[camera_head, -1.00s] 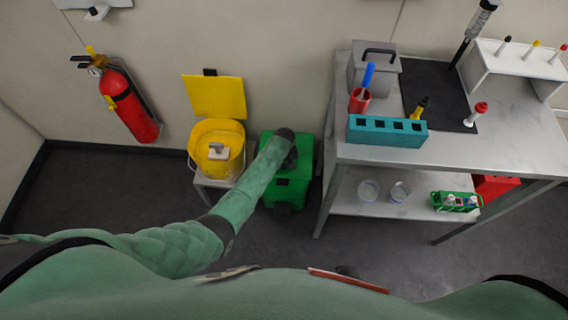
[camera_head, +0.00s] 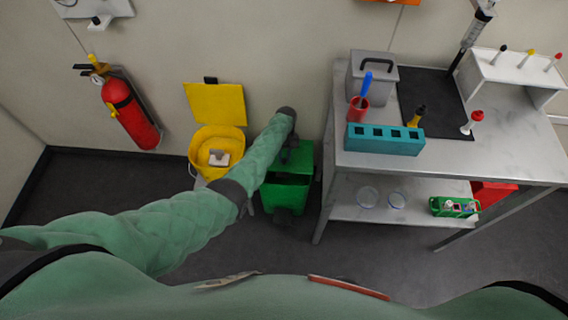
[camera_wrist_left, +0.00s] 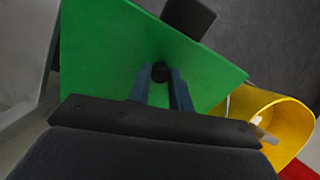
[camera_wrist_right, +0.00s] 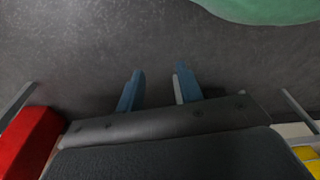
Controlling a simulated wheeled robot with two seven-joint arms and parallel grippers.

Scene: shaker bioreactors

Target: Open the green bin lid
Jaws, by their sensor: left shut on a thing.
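The green bin (camera_head: 270,197) stands on the floor between the yellow bin and the metal table. Its green lid (camera_head: 303,156) is raised at the front, and a dark green gap shows beneath it. My left gripper (camera_wrist_left: 160,80) is shut on the lid's small dark knob (camera_wrist_left: 160,71), and the green lid surface (camera_wrist_left: 100,50) fills much of the left wrist view. In the head view my left arm covers part of the bin, and the fingertips are hard to make out. My right gripper (camera_wrist_right: 158,85) is open and empty in the right wrist view, above dark floor.
The yellow bin (camera_head: 205,140) with its lid (camera_head: 215,104) upright stands just left of the green bin. The metal table (camera_head: 470,155) with lab items and a lower shelf is close on the right. A fire extinguisher (camera_head: 128,110) hangs on the wall. Floor in front is clear.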

